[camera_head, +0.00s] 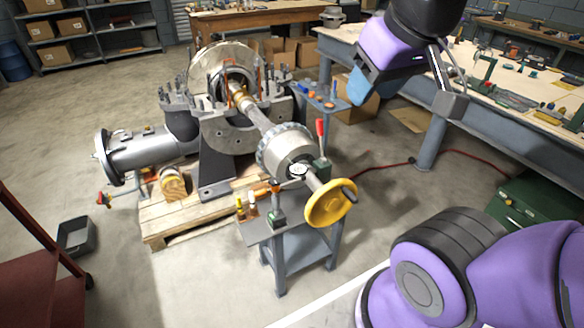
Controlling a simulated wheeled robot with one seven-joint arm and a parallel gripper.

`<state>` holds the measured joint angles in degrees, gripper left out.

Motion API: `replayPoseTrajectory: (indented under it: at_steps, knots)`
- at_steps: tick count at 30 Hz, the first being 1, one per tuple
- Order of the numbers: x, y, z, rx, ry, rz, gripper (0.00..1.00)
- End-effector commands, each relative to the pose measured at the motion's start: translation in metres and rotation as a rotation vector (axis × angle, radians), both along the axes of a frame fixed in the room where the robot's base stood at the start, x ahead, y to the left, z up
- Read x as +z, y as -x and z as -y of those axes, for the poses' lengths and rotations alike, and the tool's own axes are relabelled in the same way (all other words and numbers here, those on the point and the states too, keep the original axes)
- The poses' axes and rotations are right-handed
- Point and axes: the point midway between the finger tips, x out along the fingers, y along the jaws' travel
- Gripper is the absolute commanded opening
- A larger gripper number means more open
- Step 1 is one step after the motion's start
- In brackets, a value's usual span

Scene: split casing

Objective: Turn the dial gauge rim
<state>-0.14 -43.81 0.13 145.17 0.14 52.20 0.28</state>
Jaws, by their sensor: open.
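A small dial gauge (299,170) with a pale face sits near the middle of the view, in front of the grey shaft coupling and beside a dark green block. Its rim is too small to make out in detail. My gripper (409,99) is in the upper right, above and to the right of the gauge and well apart from it. Its two fingers are spread, and I see nothing clearly held between them. A blue piece shows by the left finger; I cannot tell what it is.
A yellow handwheel (331,203) and a red-handled lever (320,130) stand close to the gauge. The split casing (232,130) lies behind on a wooden pallet (160,232). A long workbench (480,95) with tools runs along the right.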

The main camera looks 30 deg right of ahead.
Motion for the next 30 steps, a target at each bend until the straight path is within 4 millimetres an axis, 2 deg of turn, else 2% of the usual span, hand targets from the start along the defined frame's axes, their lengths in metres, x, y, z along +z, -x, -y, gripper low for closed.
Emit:
replayPoseTrajectory:
  at_steps: [13,14,19,21,23,30]
  knots:
    - [0.000,0.000,0.000,0.000,0.000,0.000,0.43]
    - [0.000,0.000,0.000,0.000,0.000,0.000,0.45]
    - [0.001,-0.009,0.001,-0.013,-0.007,-0.009,0.84]
    - [0.003,-0.020,0.002,-0.033,-0.016,-0.022,1.00]
    - [0.004,-0.033,0.003,-0.057,-0.029,-0.035,1.00]
    - [-0.001,-0.101,0.010,-0.177,-0.082,-0.096,1.00]
